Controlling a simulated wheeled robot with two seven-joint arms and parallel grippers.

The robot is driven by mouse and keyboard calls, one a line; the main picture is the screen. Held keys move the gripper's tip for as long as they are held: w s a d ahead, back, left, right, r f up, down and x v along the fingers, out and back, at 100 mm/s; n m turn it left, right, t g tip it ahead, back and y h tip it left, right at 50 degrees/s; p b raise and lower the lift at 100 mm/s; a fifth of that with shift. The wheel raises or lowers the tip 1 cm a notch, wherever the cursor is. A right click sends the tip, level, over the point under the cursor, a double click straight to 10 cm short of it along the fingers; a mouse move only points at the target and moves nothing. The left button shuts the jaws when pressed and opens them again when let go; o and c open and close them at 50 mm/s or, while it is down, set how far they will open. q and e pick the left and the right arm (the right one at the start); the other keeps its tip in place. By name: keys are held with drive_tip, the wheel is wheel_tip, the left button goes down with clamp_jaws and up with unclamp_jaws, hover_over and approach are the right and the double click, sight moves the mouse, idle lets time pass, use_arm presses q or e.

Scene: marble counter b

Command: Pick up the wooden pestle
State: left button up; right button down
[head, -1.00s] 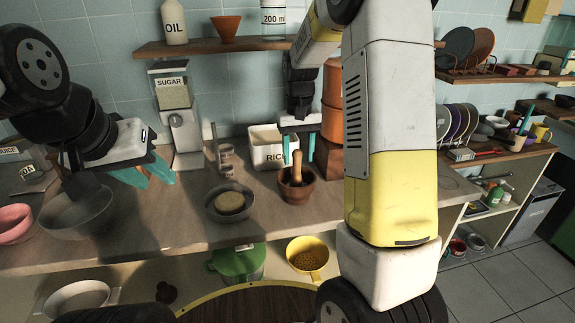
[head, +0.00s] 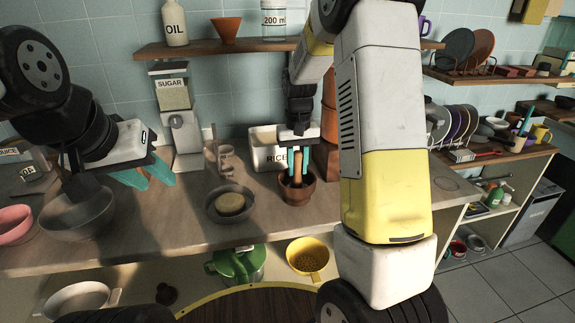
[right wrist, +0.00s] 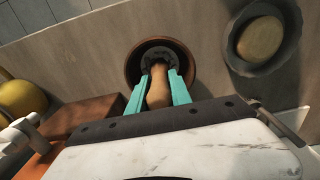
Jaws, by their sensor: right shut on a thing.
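The wooden pestle (head: 297,163) stands upright in a brown mortar (head: 297,190) on the counter. My right gripper (head: 298,169) comes down from above and is shut on the pestle's upper part, one teal finger on each side. In the right wrist view the pestle (right wrist: 158,88) shows between the fingers (right wrist: 160,90), with the mortar's rim (right wrist: 134,66) around its lower end. The pestle's bottom is hidden inside the mortar. My left gripper (head: 150,175) hangs at the left above a dark bowl, its teal fingers apart and nothing seen between them.
A grey bowl with a round tan thing (head: 230,203) stands left of the mortar. A white RICE container (head: 266,150) is behind it, and brown boxes (head: 326,158) stand close on the right. A shelf (head: 220,47) runs above. The counter's front edge is bare.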

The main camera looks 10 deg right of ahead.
wheel_tip(320, 180, up, 10)
drive_tip(key=shift+r, duration=0.15)
drive_tip(key=shift+f, duration=4.75)
drive_tip(key=shift+f, duration=0.4)
drive_tip(key=shift+s, duration=0.2)
